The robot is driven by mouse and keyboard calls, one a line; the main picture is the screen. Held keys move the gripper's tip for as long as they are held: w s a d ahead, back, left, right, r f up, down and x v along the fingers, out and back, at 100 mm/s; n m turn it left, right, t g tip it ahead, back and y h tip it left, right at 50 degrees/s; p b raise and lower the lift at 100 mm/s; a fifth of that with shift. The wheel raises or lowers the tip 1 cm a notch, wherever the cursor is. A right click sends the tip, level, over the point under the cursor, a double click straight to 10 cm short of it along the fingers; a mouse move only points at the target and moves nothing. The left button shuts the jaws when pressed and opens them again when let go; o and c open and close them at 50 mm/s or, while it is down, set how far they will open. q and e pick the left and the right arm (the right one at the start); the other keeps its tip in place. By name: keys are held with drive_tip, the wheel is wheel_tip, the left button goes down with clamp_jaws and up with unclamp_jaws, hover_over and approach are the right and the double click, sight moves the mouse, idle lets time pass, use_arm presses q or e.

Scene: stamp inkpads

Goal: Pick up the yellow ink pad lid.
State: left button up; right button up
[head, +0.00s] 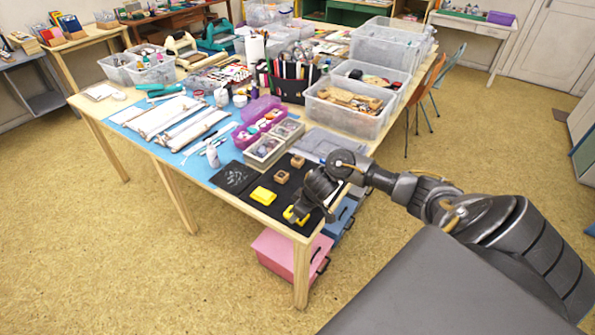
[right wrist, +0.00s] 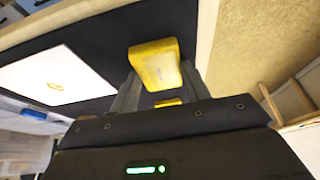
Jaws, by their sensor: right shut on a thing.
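My right gripper (head: 317,198) is over the near right corner of the table. It is shut on a yellow block-like piece, which looks like the yellow ink pad lid (right wrist: 155,63); in the right wrist view it sits between the fingers. In the head view this yellow lid (head: 293,215) is partly hidden by the gripper. Another yellow piece (head: 263,196) lies on the black mat (head: 288,213) to its left. I cannot tell whether the held lid touches the mat. A small yellow patch shows below it in the right wrist view. My left gripper is not in view.
Two small wooden stamps (head: 282,177) stand just behind on the mat. A dark patterned card (head: 235,178) lies to the left. Boxes of small parts (head: 265,150) and a clear bin (head: 347,108) stand farther back. The table's front edge is close to the gripper.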

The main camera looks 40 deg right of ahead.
drive_tip(key=shift+r, duration=0.65)
wheel_tip(320, 180, up, 3)
drive_tip(key=shift+a+f+p, duration=0.15)
drive_tip(key=shift+f+p, duration=0.05)
drive_tip(key=shift+p, duration=0.1)
drive_tip(key=s+a+r+p, duration=0.3)
drive_tip(key=a+r, duration=0.1)
drive_tip(key=a, duration=0.2)
drive_tip(key=s+a+r+p, duration=0.3)
drive_tip(key=a+r+p, duration=0.1)
drive_tip(key=a+r, duration=0.1)
drive_tip(key=shift+a+r, duration=0.15)
drive_tip(key=shift+a, duration=0.55)
